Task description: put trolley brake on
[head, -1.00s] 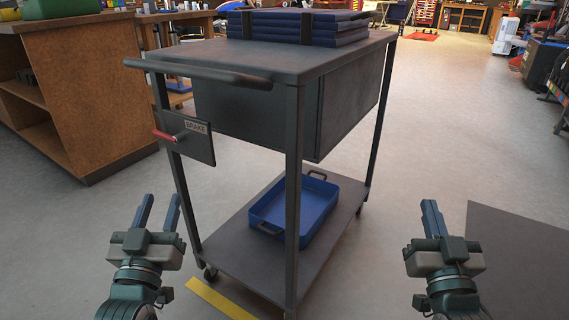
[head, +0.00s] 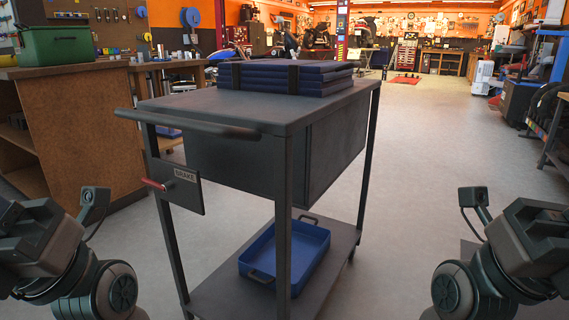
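The dark grey trolley (head: 262,104) stands in front of me. A plate (head: 190,194) marked BRAKE hangs on its near left side, below the push handle (head: 190,125). The brake lever with its red grip (head: 154,185) sticks out to the left of this plate, roughly level. Nothing touches it. My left gripper (head: 10,215) is at the left edge, well left of the lever, and partly cut off. My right gripper (head: 548,222) is at the right edge, far from the lever. The fingers of both are too hidden or cut off to judge.
Dark blue folded pads (head: 290,78) lie on the trolley top. A blue tray (head: 290,256) sits on its lower shelf. A wooden workbench (head: 85,140) with a green box (head: 58,46) stands at left. The floor to the right is clear.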

